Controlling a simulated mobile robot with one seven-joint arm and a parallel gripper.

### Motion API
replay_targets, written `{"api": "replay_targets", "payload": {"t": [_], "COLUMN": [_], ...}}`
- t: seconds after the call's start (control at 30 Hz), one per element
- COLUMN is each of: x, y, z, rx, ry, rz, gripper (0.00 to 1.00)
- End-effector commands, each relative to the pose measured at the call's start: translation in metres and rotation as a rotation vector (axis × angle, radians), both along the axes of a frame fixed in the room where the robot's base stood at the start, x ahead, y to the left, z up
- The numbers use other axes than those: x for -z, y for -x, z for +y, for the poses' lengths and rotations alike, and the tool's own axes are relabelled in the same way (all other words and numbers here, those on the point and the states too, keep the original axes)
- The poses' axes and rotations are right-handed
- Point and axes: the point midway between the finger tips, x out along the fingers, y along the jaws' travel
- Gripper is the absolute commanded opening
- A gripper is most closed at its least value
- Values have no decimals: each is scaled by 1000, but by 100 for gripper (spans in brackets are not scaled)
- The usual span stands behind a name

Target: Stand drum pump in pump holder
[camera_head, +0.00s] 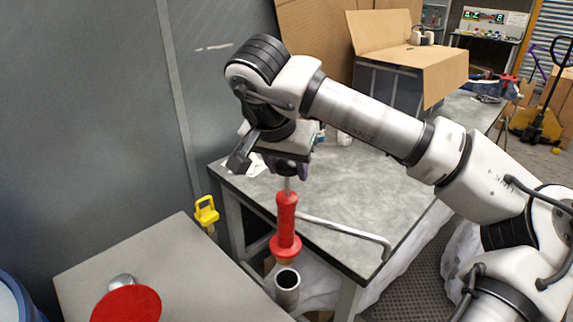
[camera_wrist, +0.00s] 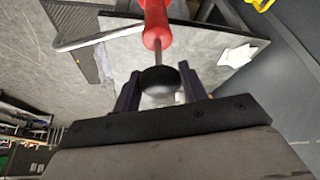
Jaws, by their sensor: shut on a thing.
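The drum pump has a red body (camera_head: 286,225), a thin metal rod, a black knob on top and a long bent silver spout (camera_head: 345,229) reaching right. My gripper (camera_head: 290,170) is shut on the black knob (camera_wrist: 159,80), with a dark finger on each side. The pump hangs upright below it. A grey open-topped tube (camera_head: 287,290), which looks like the pump holder, stands just below the red flange. A tan part shows between flange and tube mouth. I cannot tell whether the pump's lower end is over, behind or in the tube.
A grey table (camera_head: 355,190) lies behind the pump, under the spout in the picture. A nearer bench (camera_head: 190,265) carries a red disc (camera_head: 127,304). A yellow item (camera_head: 206,211) stands by the wall. A cardboard box (camera_head: 410,55) is at the back.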

Motion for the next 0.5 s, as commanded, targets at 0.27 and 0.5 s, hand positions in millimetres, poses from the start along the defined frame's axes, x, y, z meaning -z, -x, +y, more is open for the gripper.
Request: {"api": "replay_targets", "payload": {"t": [0.27, 0.5], "x": [-3, -5], "y": [0, 3], "z": [0, 2], "rx": [0, -10], "ry": [1, 29], "rz": [-5, 5], "gripper": [0, 0]}}
